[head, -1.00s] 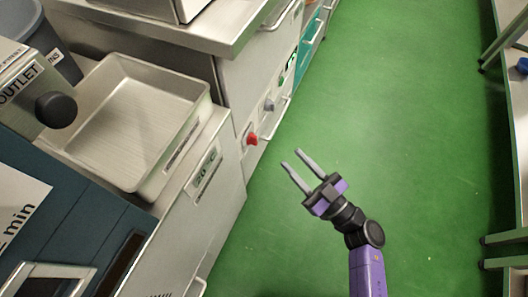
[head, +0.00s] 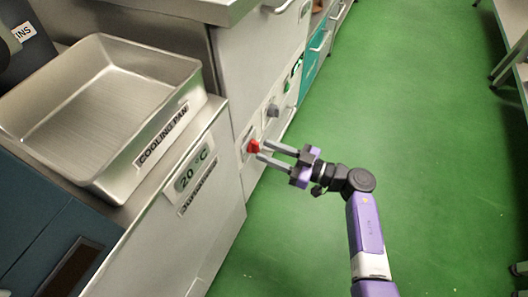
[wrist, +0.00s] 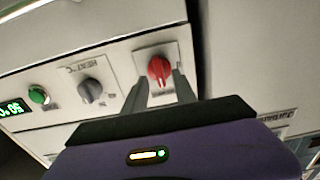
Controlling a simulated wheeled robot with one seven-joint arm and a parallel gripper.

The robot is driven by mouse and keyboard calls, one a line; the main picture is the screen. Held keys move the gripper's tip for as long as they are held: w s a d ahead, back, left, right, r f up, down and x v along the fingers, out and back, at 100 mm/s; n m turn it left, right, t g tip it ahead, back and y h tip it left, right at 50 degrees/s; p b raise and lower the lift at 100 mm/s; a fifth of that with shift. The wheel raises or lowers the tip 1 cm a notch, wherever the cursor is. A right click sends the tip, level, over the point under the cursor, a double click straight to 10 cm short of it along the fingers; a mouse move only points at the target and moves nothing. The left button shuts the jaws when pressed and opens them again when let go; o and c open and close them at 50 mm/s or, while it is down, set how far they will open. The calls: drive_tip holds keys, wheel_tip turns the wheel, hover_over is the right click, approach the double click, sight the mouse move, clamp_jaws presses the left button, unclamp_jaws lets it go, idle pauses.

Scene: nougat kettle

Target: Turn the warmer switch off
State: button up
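A red switch knob (head: 253,147) sits on a light plate on the grey cabinet front; in the wrist view the red knob (wrist: 159,70) shows a raised grip standing roughly upright. I take it for the warmer switch; its label is not readable. My gripper (head: 264,151) is open, with its fingertips close in front of the knob. In the wrist view my gripper's two fingers (wrist: 160,84) lie to the left and right of the red knob's lower part. I cannot tell whether they touch it.
A grey knob (wrist: 93,91) marked HEAT °C, a green button (wrist: 39,95) and a lit display (wrist: 12,108) share the panel. A metal cooling pan (head: 188,83) stands on the counter at left.

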drive_tip(key=shift+x, duration=0.95)
drive_tip(key=shift+c, duration=0.4)
clamp_jaws()
